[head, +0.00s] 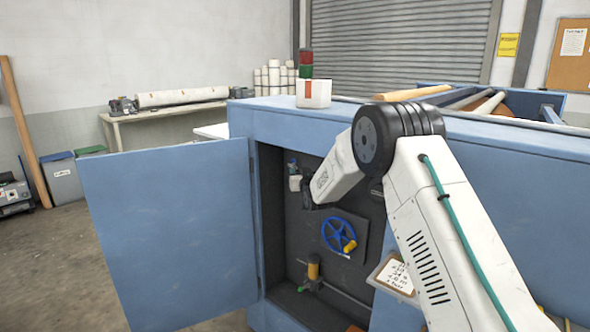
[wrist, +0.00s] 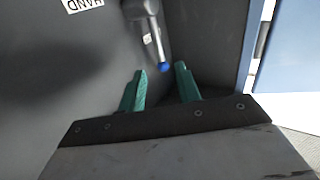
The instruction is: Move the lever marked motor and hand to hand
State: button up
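The lever (wrist: 152,30) shows in the wrist view as a grey arm with a blue knob (wrist: 163,67) at its end. A white label reading HAND (wrist: 83,4) is upside down at the top edge; no MOTOR label is in view. My gripper (wrist: 160,69) has two green fingers, set apart. The blue knob appears between the fingertips, with a gap visible on each side; how far ahead of them it lies is hard to tell. In the head view my arm reaches into the open cabinet (head: 280,240), and the fingers and lever cannot be made out clearly.
The blue cabinet door (head: 170,235) stands open to the left. A clipboard (head: 395,276) hangs right of the opening. The cabinet wall and edge are close right of the fingers.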

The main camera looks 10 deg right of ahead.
aim_at(294, 166)
jog(key=shift+w+a, duration=0.15)
jog(key=shift+w, duration=2.6)
grip_shut()
